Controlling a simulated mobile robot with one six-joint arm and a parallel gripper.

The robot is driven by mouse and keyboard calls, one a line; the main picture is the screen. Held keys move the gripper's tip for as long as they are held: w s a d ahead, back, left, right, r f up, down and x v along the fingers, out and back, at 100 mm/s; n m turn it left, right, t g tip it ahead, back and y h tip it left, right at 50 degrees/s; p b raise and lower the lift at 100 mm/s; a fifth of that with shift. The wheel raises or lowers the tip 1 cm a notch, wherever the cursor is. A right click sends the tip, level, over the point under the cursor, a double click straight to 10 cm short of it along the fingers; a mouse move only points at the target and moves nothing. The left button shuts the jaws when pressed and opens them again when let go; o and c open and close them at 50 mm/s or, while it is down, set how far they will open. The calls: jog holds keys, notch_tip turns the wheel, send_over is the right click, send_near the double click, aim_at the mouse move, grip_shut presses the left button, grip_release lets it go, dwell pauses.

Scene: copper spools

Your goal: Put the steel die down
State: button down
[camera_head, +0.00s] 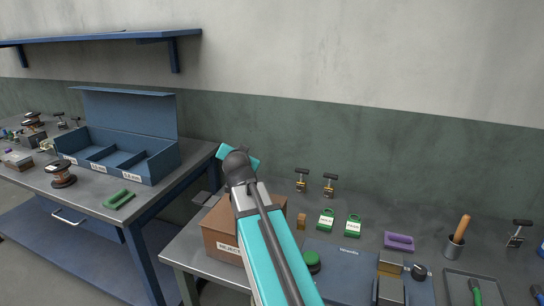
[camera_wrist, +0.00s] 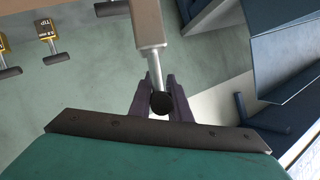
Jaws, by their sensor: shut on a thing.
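In the wrist view, my gripper (camera_wrist: 157,84) has its two dark fingers closed around a slim steel rod with a black round knob. The rod leads to a pale metal block at the top edge of the view, cut off there. I take this held piece to be the steel die (camera_wrist: 149,25). It is clear of any surface that I can see. In the head view, my arm reaches up past the cardboard reject box, and it hides the fingers and the die.
The reject box (camera_head: 222,243) stands at the right bench's left end. A blue compartment box (camera_head: 150,160) stands on the left bench, past a gap.

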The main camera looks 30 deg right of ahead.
jog(key=w+a+r+n+y, duration=0.1)
jog(key=a+r+n+y, duration=0.1)
jog(key=a, duration=0.8)
jog(key=w+a+r+n+t+y, duration=0.1)
jog(key=a+r+n+y, duration=0.1)
jog(key=a, duration=0.8)
jog(key=shift+w+n+y, duration=0.3)
jog(key=shift+n+y, duration=0.2)
jog(key=shift+y, duration=0.5)
